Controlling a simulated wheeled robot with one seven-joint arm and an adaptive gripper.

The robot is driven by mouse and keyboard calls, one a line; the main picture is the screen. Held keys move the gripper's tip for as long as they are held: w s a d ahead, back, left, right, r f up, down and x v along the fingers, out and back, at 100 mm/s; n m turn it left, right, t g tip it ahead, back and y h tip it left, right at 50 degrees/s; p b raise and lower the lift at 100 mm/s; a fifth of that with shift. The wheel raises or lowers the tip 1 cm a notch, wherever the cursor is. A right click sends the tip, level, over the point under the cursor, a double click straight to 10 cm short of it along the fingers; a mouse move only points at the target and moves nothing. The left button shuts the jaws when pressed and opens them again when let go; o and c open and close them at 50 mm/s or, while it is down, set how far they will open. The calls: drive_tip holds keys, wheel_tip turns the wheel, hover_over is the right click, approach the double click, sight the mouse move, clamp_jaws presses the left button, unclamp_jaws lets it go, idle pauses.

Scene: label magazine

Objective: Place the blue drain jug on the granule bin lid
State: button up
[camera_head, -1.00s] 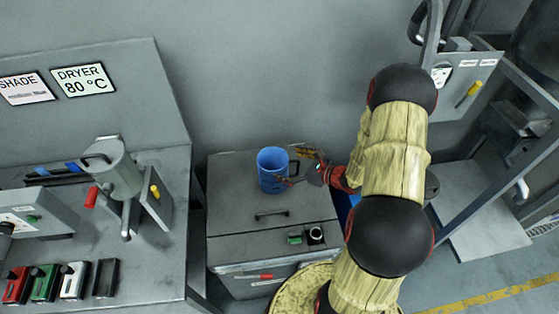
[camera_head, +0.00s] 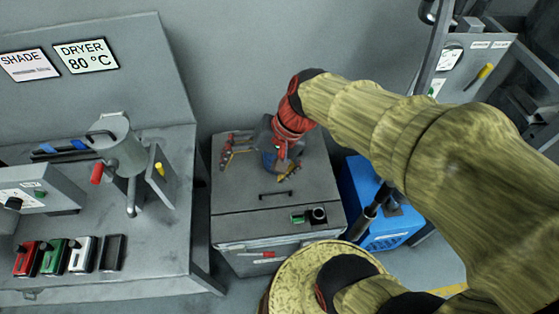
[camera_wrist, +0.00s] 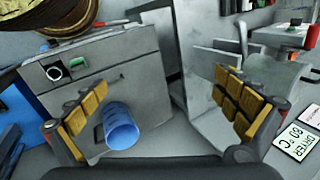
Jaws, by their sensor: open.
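The blue drain jug (camera_head: 268,160) stands on the grey granule bin lid (camera_head: 240,192), toward its back. My gripper (camera_head: 258,165) is over the jug from above and behind, and its wrist hides much of the jug. Its yellow-padded fingers are spread wide. In the wrist view the jug (camera_wrist: 121,126) shows between the open fingers of my gripper (camera_wrist: 160,105), closer to the left finger. I see no clear grip on the jug. The lid (camera_wrist: 118,62) also shows in the wrist view.
A black handle (camera_head: 275,194) and a small fitting with a green switch (camera_head: 298,218) are on the bin top. A blue box (camera_head: 372,205) stands right of the bin. A bench (camera_head: 160,225) with a grey canister (camera_head: 120,145) is at left.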

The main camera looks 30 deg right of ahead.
drive_tip(key=s+d+r+n+t+h, duration=0.3)
drive_tip(key=s+d+r+n+h, duration=0.1)
drive_tip(key=s+r+n, duration=0.1)
wheel_tip(320, 180, up, 2)
drive_tip(key=shift+s+r+n, duration=0.15)
drive_tip(key=shift+s+n, duration=0.1)
drive_tip(key=shift+n, duration=0.55)
